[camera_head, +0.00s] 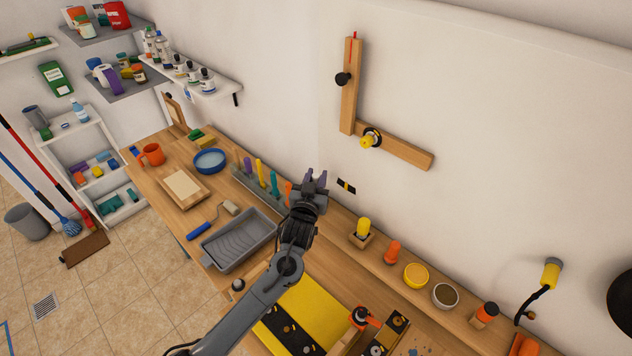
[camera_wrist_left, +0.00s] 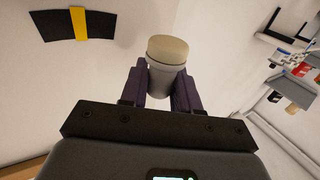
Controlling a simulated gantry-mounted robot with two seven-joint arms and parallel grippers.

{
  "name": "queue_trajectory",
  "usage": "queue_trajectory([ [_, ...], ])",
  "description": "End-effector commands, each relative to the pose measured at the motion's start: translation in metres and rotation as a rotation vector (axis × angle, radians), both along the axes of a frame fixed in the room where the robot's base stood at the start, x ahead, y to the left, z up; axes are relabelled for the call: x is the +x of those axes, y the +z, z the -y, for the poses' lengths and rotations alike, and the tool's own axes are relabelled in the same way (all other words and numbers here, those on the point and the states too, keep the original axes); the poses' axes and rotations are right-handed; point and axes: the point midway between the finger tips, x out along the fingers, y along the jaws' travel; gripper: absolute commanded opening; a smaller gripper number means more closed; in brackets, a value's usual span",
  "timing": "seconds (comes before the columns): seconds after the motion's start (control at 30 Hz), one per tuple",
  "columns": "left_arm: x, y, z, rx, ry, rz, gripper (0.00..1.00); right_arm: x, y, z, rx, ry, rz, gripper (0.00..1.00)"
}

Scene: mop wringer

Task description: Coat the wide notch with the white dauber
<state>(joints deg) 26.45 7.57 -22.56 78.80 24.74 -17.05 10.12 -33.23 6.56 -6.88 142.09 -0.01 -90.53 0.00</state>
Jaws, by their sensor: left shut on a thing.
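My left gripper (camera_head: 316,182) is raised over the back of the workbench, near the wall. In the left wrist view its purple fingers are shut on a grey cylinder with a cream-white rounded top, which looks like the white dauber (camera_wrist_left: 167,62). The dauber's pale end points away from the gripper. I cannot make it out in the head view. A black strip with a yellow middle band (camera_head: 346,186) is on the wall just right of the gripper. It also shows in the left wrist view (camera_wrist_left: 78,24), apart from the dauber. I cannot tell for certain which thing is the wide notch. My right gripper is not in view.
A grey paint tray (camera_head: 240,240) and a blue bowl (camera_head: 210,161) stand on the bench to the left. Several coloured upright tools (camera_head: 260,172) stand close by. A yellow-topped dauber (camera_head: 363,228) and open pots (camera_head: 445,296) line the back right. A wooden L-shaped frame (camera_head: 349,110) hangs above.

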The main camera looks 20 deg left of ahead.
Motion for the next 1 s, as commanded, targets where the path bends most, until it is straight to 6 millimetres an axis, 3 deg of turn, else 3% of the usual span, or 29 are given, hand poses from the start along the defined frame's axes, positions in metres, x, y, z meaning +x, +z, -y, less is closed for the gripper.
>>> queue_trajectory([
  [0.57, -0.001, 0.007, -0.008, 0.004, -0.028, 0.001, 0.00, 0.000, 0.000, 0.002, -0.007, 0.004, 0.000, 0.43],
  [0.77, -0.009, 0.023, -0.022, 0.011, -0.139, 0.001, 0.00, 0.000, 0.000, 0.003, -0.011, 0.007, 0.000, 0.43],
  [1.0, -0.036, 0.032, -0.030, 0.014, -0.389, -0.004, 0.00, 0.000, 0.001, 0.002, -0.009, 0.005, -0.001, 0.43],
])
